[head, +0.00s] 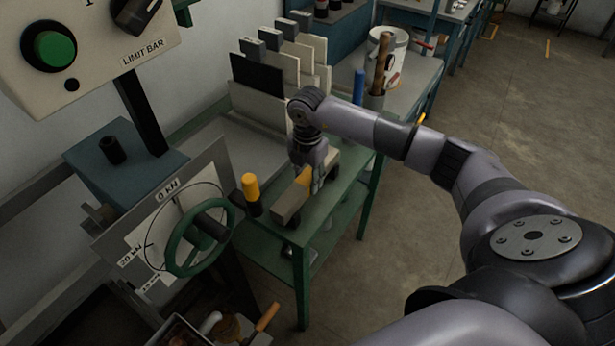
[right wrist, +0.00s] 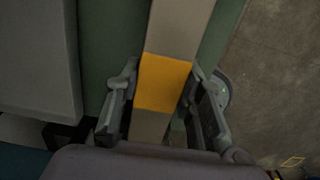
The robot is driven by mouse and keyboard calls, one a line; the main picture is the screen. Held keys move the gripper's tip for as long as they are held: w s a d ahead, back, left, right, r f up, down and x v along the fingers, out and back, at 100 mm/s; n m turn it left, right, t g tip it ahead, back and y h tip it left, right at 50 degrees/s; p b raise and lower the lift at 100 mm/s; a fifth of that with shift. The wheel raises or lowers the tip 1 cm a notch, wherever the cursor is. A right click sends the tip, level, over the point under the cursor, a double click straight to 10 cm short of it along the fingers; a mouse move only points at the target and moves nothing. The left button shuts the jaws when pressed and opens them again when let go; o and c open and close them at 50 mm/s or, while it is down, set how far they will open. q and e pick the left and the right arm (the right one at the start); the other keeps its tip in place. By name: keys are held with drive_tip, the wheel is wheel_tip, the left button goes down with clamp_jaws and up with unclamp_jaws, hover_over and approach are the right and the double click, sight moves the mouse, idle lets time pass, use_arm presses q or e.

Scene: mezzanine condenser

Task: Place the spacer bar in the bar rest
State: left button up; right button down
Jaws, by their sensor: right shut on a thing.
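The spacer bar (head: 287,207) is a pale beige bar with a yellow band around its middle. In the head view it lies lengthwise over the green stand, its near end toward me. My right gripper (head: 313,182) points down and is shut on the bar near the yellow band. In the right wrist view the bar (right wrist: 178,28) runs between the two fingers of the gripper (right wrist: 163,108), with the yellow band between them. I cannot clearly make out the bar rest, or whether the bar touches anything beneath it. My left gripper is not in view.
A green handwheel (head: 190,238) is nearer, before a dial plate. Upright pale plates (head: 265,103) stand behind. A white bucket (head: 388,55) is on the back bench. Open floor lies right.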

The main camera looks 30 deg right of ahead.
sight(307, 177)
drive_tip(key=shift+w, duration=0.1)
drive_tip(key=c, duration=1.5)
unclamp_jaws()
drive_tip(key=shift+f, duration=0.1)
drive_tip(key=shift+c, duration=0.2)
drive_tip(key=o, duration=0.5)
drive_tip(key=shift+c, duration=0.2)
wheel_tip(307, 177, up, 12)
drive_tip(key=b, duration=0.3)
drive_tip(key=shift+r, duration=0.2)
